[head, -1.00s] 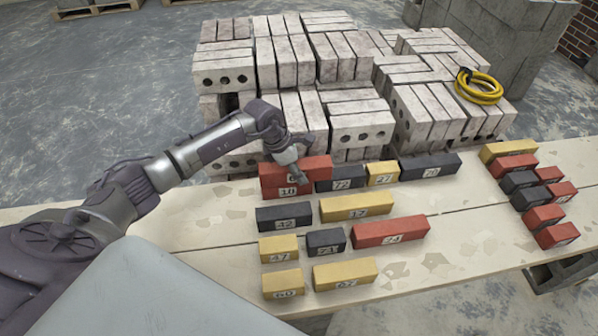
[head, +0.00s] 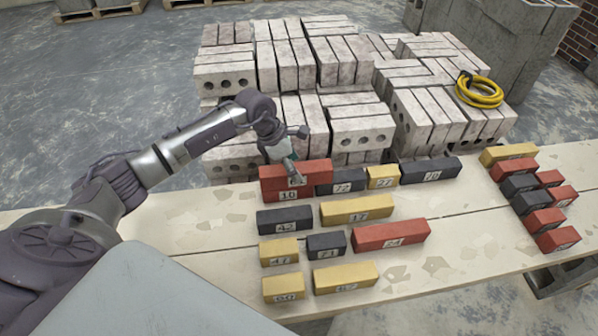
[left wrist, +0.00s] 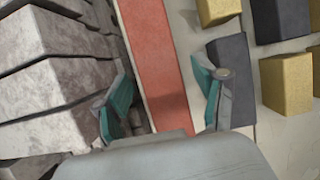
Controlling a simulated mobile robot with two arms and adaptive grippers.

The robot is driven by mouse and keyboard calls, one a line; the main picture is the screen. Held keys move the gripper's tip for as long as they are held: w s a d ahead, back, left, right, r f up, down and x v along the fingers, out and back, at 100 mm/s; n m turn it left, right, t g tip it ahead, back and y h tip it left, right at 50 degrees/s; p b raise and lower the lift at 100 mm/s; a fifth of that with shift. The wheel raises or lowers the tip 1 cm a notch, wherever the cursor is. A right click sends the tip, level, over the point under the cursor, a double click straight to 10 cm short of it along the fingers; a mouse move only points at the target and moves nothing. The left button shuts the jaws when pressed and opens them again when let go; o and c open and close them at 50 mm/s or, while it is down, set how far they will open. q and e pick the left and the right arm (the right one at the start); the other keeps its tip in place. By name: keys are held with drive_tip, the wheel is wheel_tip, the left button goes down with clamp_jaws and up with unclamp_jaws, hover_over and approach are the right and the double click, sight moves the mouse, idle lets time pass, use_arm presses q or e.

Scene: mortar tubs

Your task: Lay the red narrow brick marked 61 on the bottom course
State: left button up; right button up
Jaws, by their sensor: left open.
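A long red brick (head: 312,170) lies at the left end of the back row on the plank table, on top of another red brick (head: 310,190). Its label is partly hidden by my left gripper (head: 293,176), so I cannot read it fully. In the left wrist view, the red brick (left wrist: 154,60) runs between the open fingers of my left gripper (left wrist: 168,88), with gaps on both sides. Dark (head: 340,184), yellow (head: 383,177) and dark (head: 430,169) bricks continue the back row. My right gripper is not in view.
Several loose bricks, such as a red one (head: 390,235), lie in front of the back row. More red and dark bricks (head: 545,215) stand at the right. Grey block stacks (head: 360,125) rise close behind the table, with a yellow hose (head: 480,90) on top.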

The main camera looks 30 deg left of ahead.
use_arm(q)
drive_tip(key=v, duration=0.8)
drive_tip(key=shift+r, duration=0.15)
